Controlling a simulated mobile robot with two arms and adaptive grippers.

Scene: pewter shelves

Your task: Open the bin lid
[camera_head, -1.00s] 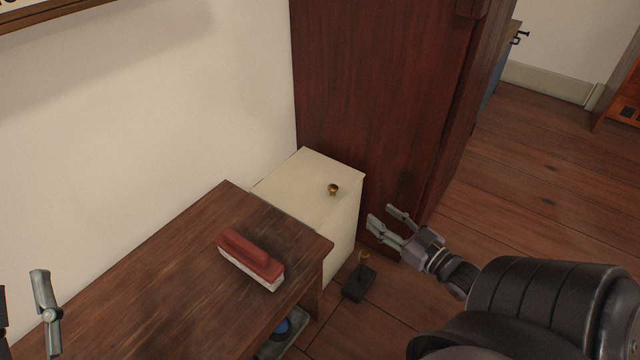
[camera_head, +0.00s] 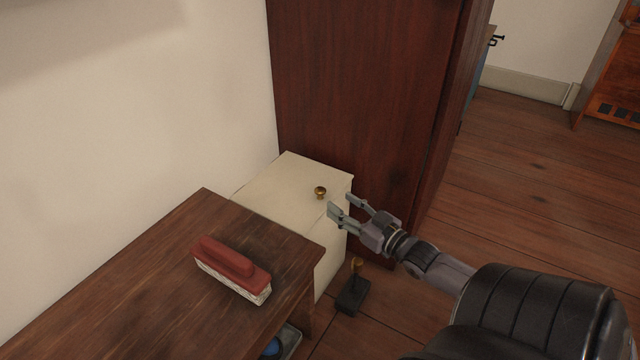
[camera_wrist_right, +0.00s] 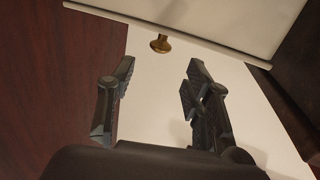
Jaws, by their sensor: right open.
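The cream bin (camera_head: 275,197) stands between the wooden table and the dark cabinet, with its lid down. A small brass knob (camera_head: 320,192) sits on the lid near its right side. My right gripper (camera_head: 342,206) is open and empty, just to the right of the knob and apart from it. In the right wrist view the knob (camera_wrist_right: 160,44) shows beyond the open fingers (camera_wrist_right: 158,85), at the lid's edge. My left gripper is not in view.
A red-backed brush (camera_head: 232,268) lies on the wooden table (camera_head: 130,290). A dark cabinet (camera_head: 360,90) rises behind the bin. A black pedal block with a brass top (camera_head: 352,295) sits on the floor by the bin's front.

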